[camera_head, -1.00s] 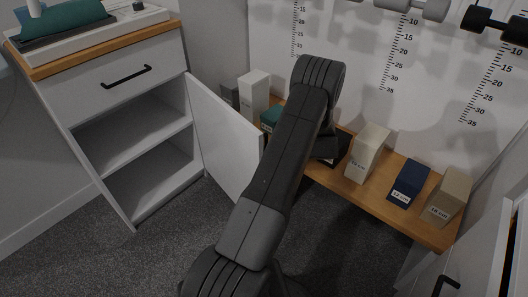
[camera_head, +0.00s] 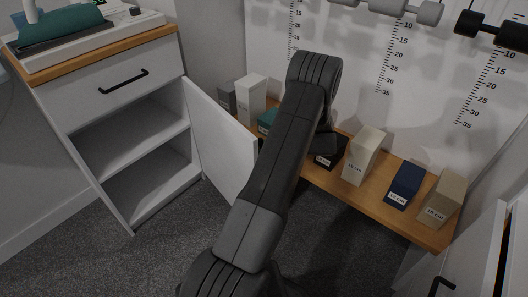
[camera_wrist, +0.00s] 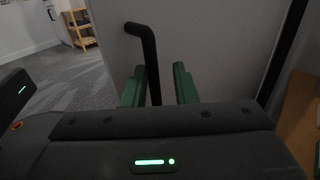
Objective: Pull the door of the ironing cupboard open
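A white cupboard (camera_head: 122,137) stands at the left in the head view. Its door (camera_head: 219,138) is swung wide open at the right side, baring two shelf spaces. In the wrist view a pale door panel (camera_wrist: 215,45) carries a black bar handle (camera_wrist: 152,62). My gripper (camera_wrist: 159,84) has two green fingers, one on each side of this handle. The handle is nearer the left finger, and a gap shows on the right. Whether a finger touches the bar is unclear. In the head view my arm hides my gripper and the door's handle.
A low wooden bench (camera_head: 322,177) with several labelled boxes, including a dark blue one (camera_head: 405,186), runs along the back wall. Dumbbells (camera_head: 400,8) hang above. Another white cabinet with a black handle (camera_head: 441,286) is at the lower right. Grey carpet (camera_head: 150,255) is clear at the front left.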

